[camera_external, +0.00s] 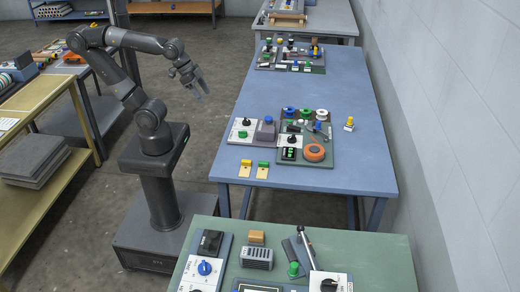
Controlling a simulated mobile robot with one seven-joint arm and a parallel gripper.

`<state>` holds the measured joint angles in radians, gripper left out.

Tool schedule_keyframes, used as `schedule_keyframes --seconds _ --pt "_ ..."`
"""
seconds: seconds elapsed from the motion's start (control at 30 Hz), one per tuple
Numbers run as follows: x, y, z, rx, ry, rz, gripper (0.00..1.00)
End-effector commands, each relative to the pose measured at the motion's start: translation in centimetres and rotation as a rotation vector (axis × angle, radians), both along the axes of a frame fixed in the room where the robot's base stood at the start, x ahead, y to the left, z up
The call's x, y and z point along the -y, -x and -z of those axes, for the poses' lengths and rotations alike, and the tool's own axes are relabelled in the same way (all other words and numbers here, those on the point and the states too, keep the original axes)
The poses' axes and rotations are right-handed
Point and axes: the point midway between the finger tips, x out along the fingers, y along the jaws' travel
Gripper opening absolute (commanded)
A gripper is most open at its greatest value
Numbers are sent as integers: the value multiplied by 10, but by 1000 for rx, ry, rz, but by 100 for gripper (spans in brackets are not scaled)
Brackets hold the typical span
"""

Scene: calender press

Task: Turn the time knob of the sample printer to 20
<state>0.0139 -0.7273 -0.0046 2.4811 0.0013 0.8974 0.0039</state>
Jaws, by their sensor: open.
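Several dial knobs are in view, and I cannot tell which is the time knob of the sample printer. On the near green table are a blue knob (205,268) and a black knob (328,285) on white plates. Scale marks are too small to read. My gripper (200,93) is open and empty, in the air left of the blue table, apart from every knob.
The blue table (350,100) has free room in its middle, behind the devices. An orange ring (314,152), a grey block (266,130) and small yellow pieces (245,168) crowd its near part. A lever (306,245) rises from the near green table (385,260).

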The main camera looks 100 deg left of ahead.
Motion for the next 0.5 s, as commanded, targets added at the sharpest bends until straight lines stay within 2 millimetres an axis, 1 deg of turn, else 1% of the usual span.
schedule_keyframes --seconds 0.07,0.17,0.27,0.37,0.4,0.47,0.5 --pt "10 -14 -5 -8 -10 40 58" --pt "30 -39 -14 -16 -29 114 58" --pt "57 -67 -23 -22 -48 202 58" --pt "89 -94 -27 -29 -65 288 58" --pt "102 -104 -29 -32 -70 323 58" --pt "124 -118 -29 -34 -79 377 58" --pt "140 -127 -29 -36 -84 414 58"
